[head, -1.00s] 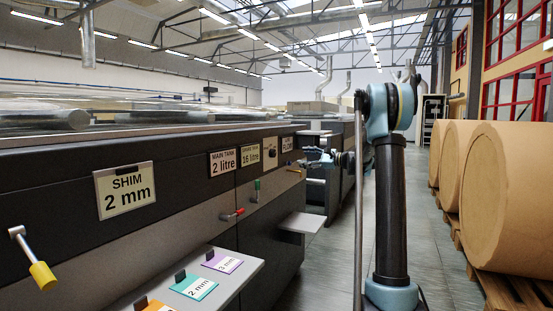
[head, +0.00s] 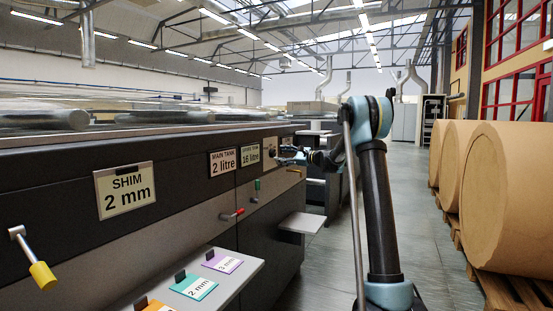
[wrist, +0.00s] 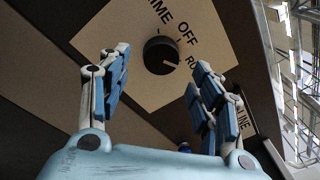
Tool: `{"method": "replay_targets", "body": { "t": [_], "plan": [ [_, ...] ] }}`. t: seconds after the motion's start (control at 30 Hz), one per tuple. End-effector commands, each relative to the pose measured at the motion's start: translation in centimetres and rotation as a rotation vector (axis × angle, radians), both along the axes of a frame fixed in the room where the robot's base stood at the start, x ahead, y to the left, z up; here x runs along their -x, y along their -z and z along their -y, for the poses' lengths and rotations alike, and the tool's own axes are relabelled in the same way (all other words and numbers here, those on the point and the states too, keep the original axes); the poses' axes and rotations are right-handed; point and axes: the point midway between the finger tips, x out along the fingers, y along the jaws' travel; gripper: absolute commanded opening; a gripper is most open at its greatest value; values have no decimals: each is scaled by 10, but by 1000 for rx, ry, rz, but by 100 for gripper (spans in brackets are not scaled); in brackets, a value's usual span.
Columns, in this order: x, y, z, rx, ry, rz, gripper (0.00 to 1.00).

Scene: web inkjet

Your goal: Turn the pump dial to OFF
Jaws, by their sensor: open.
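The pump dial (wrist: 160,55) is a round black knob on a cream plate (wrist: 120,36) in the wrist view. The plate reads OFF and RUN, with a partly hidden word ending in "IME". The dial's pale pointer mark appears to point toward RUN. My gripper (wrist: 157,70) is open, with one blue finger on each side of the dial and a gap to it; I cannot tell the depth left. In the head view my gripper (head: 286,156) is at the far part of the machine front, beside the small dial plate (head: 269,147).
A red-handled lever (head: 233,213) and a green-handled lever (head: 257,190) stand out left of the dial. A grey shelf (head: 305,222) juts out below. Large brown rolls (head: 510,190) line the right side. The aisle floor between is clear.

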Motion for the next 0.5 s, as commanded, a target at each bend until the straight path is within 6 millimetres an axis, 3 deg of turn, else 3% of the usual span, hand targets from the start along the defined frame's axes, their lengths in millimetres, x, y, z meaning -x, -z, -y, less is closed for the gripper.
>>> {"method": "replay_targets", "body": {
  "t": [0.2,0.5],
  "plan": [
    [-12,0,-26,0,0,0,59],
    [-17,0,-37,0,0,0,59]
  ]
}}
